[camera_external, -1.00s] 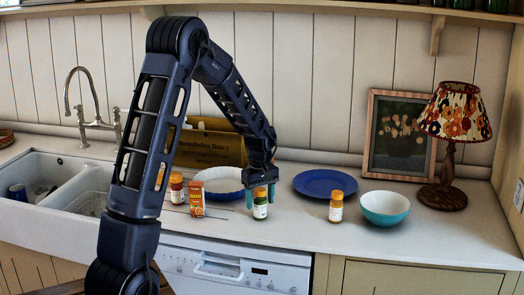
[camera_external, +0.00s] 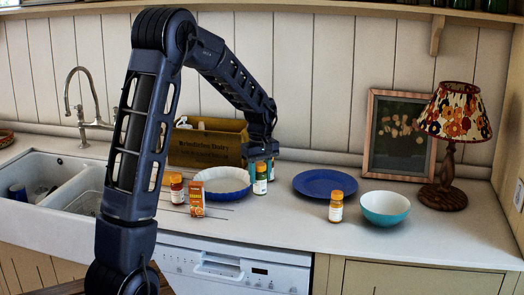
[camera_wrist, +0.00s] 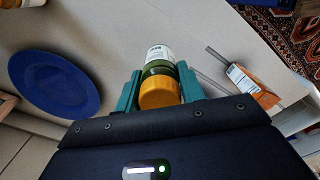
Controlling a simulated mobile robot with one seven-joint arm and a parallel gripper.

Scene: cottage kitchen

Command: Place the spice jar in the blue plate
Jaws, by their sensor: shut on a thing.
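The spice jar (camera_external: 260,187) is a small green jar with a white label. My gripper (camera_external: 261,171) is shut on it, and the jar stays upright. In the wrist view its orange cap (camera_wrist: 159,93) sits between the teal fingers. In the external view the jar is just right of the white dish, apparently raised off the counter. The blue plate (camera_external: 325,184) lies flat and empty to the right of my gripper. It also shows in the wrist view (camera_wrist: 52,84).
A yellow-capped jar (camera_external: 336,208) and a teal bowl (camera_external: 386,213) stand in front of the plate. A white fluted dish (camera_external: 222,190), an orange carton (camera_external: 197,200) and another jar (camera_external: 177,189) are left. A picture frame (camera_external: 372,168) and lamp (camera_external: 447,174) stand behind right.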

